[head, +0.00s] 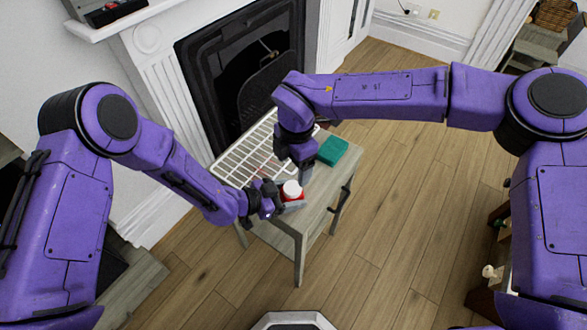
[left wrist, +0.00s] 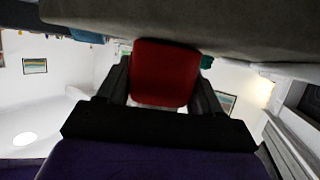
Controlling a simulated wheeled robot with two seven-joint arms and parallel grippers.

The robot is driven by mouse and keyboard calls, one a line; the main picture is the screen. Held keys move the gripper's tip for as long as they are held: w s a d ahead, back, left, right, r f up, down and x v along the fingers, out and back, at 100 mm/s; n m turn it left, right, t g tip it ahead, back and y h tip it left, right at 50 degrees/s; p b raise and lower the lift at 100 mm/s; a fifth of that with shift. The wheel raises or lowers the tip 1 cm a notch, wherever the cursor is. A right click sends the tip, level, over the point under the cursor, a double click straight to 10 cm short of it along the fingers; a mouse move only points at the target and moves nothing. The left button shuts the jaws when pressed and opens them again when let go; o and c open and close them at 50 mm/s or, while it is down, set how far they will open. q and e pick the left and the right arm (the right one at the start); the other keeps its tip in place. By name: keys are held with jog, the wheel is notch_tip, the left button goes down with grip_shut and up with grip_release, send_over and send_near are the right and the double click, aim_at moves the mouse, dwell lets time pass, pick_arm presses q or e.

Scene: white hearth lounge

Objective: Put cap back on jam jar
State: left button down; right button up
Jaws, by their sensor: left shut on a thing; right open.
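The jam jar, a red body (head: 292,201) with a round white top (head: 292,188), is at the near edge of the small table. The white top looks like the cap; I cannot tell whether it is seated. My left gripper (head: 275,202) is shut on the red body from the left. In the left wrist view the red body (left wrist: 165,72) fills the space between the fingers of my left gripper (left wrist: 163,85), close to the table surface. A little white shows at its end. My right gripper (head: 303,165) is open, pointing down just behind the jar, apart from it.
The small grey table (head: 319,208) also carries a white wire rack (head: 243,160) at the left and a teal box (head: 332,151) at the back right. A fireplace (head: 240,70) stands behind.

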pick_arm(q)
jog(key=shift+c, duration=0.5)
grip_release()
jog(key=b+v, duration=0.1)
jog(key=v, duration=0.9)
jog(key=shift+a, duration=0.25)
pick_arm(e)
jog(key=shift+f, duration=0.65)
pick_arm(q)
jog(key=shift+s, duration=0.1)
